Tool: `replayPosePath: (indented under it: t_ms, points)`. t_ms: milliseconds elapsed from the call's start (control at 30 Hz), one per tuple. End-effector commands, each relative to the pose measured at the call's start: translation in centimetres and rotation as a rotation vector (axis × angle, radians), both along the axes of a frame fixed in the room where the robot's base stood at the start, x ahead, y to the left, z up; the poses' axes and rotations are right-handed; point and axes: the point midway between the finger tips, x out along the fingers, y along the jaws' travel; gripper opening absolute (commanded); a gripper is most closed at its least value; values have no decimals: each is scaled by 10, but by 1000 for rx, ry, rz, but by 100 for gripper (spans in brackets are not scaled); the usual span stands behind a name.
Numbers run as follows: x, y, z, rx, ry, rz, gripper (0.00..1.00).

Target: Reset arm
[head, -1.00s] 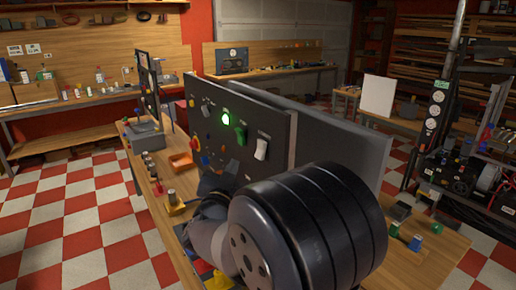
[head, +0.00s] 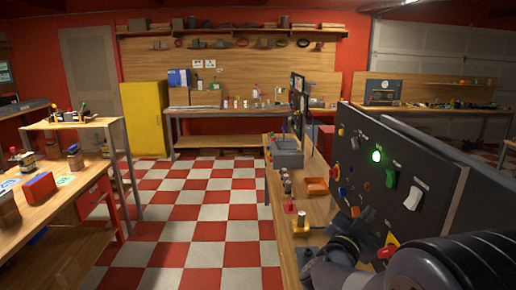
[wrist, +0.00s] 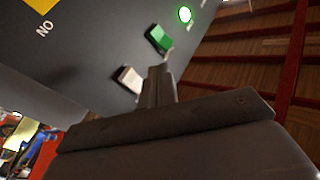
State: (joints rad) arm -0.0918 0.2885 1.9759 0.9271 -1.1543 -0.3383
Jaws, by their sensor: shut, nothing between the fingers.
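My gripper (wrist: 158,85) shows in the wrist view with its fingers together and nothing between them. It is in front of the dark control panel (wrist: 90,60). A white switch (wrist: 131,79) and a green switch (wrist: 159,39) lie near the fingertips in that view, and a green light (wrist: 185,14) is lit. I cannot tell from this view how far the fingertips are from the panel. In the head view my arm crosses the lower right, in front of the panel (head: 430,170). The lit green light (head: 376,156), green switch (head: 391,177) and white switch (head: 413,197) show above it.
The panel stands on a wooden bench (head: 285,245) with an orange bin (head: 315,187) and several small parts. A yellow cabinet (head: 145,118) stands at the back left. Another wooden table (head: 80,200) is at the left. The checkered floor (head: 200,215) between is clear.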

Motion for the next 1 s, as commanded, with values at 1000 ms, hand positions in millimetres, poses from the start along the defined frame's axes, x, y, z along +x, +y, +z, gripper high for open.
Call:
replayPosePath:
  t_ms: [1000]
  points:
    - [0, -41, 19, -1, -1, -5, 0]
